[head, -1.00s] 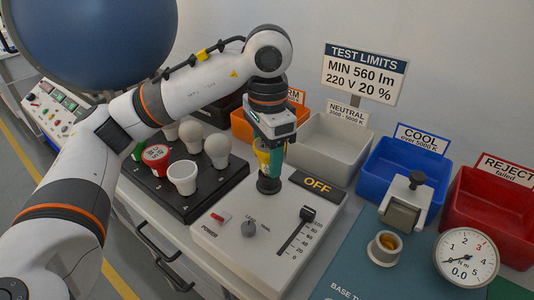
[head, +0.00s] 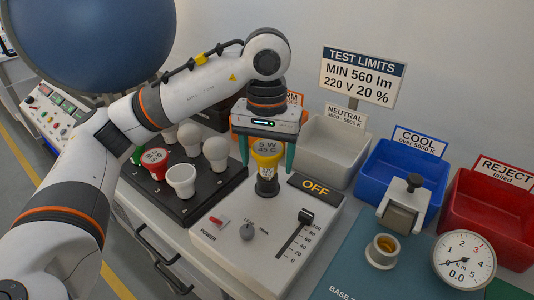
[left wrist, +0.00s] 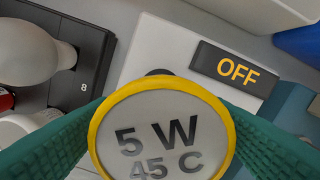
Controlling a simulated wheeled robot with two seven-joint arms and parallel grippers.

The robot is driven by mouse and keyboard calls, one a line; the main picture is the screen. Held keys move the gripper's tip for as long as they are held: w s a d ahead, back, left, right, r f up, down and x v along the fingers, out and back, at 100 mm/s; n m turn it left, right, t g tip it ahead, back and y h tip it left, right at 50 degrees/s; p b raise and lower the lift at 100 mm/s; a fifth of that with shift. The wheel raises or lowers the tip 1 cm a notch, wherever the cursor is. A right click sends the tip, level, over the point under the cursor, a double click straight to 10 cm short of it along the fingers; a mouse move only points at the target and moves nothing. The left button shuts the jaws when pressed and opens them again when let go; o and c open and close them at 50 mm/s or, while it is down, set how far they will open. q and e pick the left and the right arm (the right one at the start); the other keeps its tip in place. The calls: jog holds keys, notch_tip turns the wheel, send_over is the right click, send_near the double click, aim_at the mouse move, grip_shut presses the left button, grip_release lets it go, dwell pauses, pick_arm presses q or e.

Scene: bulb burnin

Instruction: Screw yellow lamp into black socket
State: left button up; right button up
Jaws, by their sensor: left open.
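The yellow lamp (head: 267,158), marked "5 W 45 C", stands upright in the black socket (head: 267,187) on the white tester. Its face fills the lower middle of the left wrist view (left wrist: 162,135). How deep its thread sits is hidden. My left gripper (head: 267,165) points down over the lamp, its green fingers spread, one on each side. In the head view there are gaps between fingers and lamp. The socket is mostly hidden behind the lamp in the wrist view. My right gripper is in neither view.
Left of the tester, a black rack (head: 200,200) holds white bulbs, a red-rimmed lamp (head: 155,160) and a white lamp (head: 181,180). The display (head: 315,187) reads OFF. Grey (head: 335,150), blue (head: 415,165) and red (head: 500,215) bins stand behind and right.

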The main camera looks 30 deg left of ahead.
pick_arm(q)
jog(key=n, duration=0.9)
jog(key=shift+n, duration=0.3)
jog(key=n, duration=0.3)
jog(key=shift+n+p, duration=0.35)
jog(key=shift+n, duration=0.05)
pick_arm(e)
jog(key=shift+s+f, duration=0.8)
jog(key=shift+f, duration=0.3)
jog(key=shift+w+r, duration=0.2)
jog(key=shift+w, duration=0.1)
pick_arm(q)
jog(key=shift+c, duration=0.2)
